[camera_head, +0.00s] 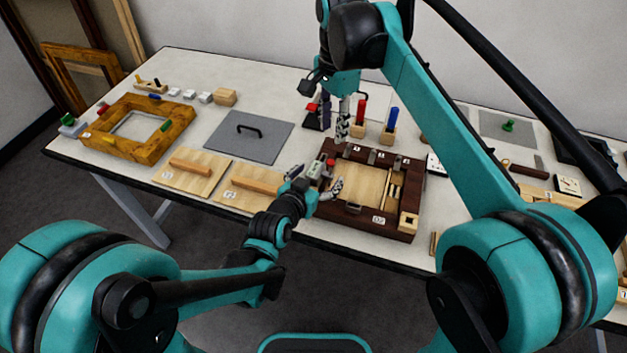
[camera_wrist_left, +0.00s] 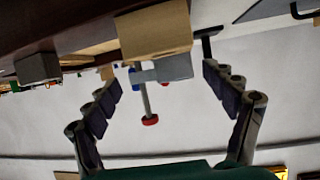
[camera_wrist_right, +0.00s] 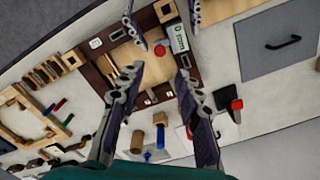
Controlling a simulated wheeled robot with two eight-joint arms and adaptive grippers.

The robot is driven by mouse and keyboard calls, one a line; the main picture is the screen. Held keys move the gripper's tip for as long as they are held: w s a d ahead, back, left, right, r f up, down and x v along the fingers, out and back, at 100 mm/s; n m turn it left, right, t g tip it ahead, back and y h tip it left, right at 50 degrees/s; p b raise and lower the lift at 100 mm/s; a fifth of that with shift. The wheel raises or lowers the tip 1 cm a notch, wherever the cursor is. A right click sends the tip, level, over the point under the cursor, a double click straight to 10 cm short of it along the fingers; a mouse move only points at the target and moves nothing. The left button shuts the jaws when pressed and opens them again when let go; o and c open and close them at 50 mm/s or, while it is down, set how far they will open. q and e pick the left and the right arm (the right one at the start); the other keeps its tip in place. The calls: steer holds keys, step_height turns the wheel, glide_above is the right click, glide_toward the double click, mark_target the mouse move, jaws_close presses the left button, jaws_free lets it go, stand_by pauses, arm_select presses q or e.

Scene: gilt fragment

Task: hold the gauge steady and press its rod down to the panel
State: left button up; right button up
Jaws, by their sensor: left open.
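The gauge (camera_head: 315,170) is a small grey block with a red-tipped rod, at the left edge of a dark wooden frame (camera_head: 405,226) around a pale panel (camera_head: 362,180). In the left wrist view the gauge (camera_wrist_left: 172,68) and its rod (camera_wrist_left: 147,100) lie between the spread fingers of my left gripper (camera_wrist_left: 163,76). I see no clear contact there. My left gripper in the head view (camera_head: 318,181) is open around the gauge. My right gripper (camera_head: 335,125) is above the frame's back edge. In the right wrist view (camera_wrist_right: 159,74) its fingers are apart and empty; the gauge's red tip (camera_wrist_right: 160,50) shows beyond them.
A red-handled tool (camera_head: 361,112) and a blue-handled tool (camera_head: 391,120) stand in wooden blocks behind the frame. A grey mat with a black handle (camera_head: 248,136) and wooden boards (camera_head: 192,172) lie to the left.

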mark_target(331, 161)
arm_select(q)
steer(key=shift+x, duration=1)
steer(key=c, duration=1.3)
arm_select(e)
steer(key=shift+f, duration=0.3)
steer(key=c, duration=0.6)
step_height(331, 161, down, 3)
steer(key=shift+f+n, duration=0.2)
steer(key=shift+n, duration=0.5)
jaws_close()
steer(key=shift+f, duration=2.15)
steer(key=shift+f, duration=1.75)
